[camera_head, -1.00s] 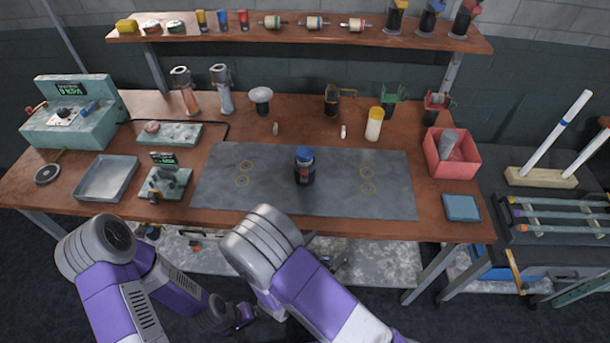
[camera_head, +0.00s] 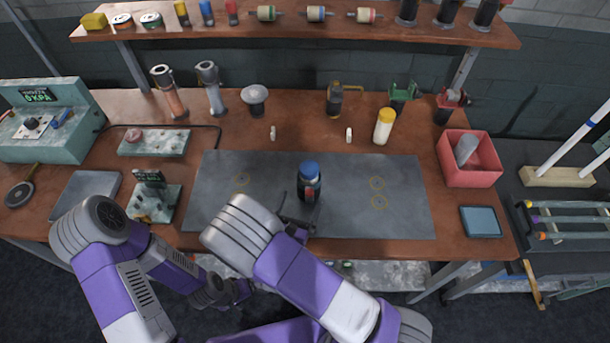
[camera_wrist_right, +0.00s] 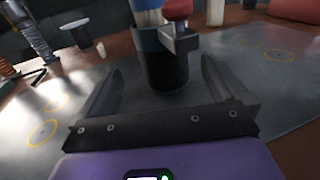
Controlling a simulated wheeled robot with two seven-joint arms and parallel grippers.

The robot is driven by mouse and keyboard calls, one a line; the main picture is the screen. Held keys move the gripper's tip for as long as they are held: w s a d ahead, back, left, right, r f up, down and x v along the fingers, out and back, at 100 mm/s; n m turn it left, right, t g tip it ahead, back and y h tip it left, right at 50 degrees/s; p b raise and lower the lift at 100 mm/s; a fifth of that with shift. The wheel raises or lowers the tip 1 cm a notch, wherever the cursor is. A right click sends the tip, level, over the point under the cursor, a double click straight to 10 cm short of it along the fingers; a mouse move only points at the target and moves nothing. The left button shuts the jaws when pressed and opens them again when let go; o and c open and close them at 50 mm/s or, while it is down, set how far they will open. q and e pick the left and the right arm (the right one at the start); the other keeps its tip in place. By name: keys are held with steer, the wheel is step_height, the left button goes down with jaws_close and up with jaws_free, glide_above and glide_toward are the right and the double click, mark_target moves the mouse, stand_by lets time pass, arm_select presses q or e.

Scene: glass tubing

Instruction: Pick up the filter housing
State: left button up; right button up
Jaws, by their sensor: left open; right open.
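The filter housing, which I take to be the dark cylinder with a blue cap and a red part on its front (camera_head: 309,184), stands upright on the grey mat (camera_head: 405,220). In the right wrist view its black body (camera_wrist_right: 163,65) stands ahead of and between my right fingers. My right gripper (camera_wrist_right: 161,64) is open; I cannot tell whether a finger touches the housing. In the head view my right gripper (camera_head: 297,222) is at the housing's near side, partly hidden by my arm. My left gripper (camera_head: 240,290) is open, low in front of the bench, away from the housing.
A red bin (camera_head: 470,160) and a blue pad (camera_head: 481,221) are on the right of the bench. A small gauge device (camera_head: 153,198) and a grey tray (camera_head: 85,193) are on the left. Bottles and fittings stand behind the mat. The mat around the housing is clear.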

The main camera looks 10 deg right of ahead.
mark_target(308, 186)
steer(key=shift+w+d+r, duration=0.15)
steer(key=shift+w+d, duration=0.25)
steer(key=shift+d, duration=0.2)
steer(key=x, duration=0.5)
steer(key=shift+a, duration=0.1)
steer(key=c, duration=1.1)
steer(key=shift+c, duration=0.2)
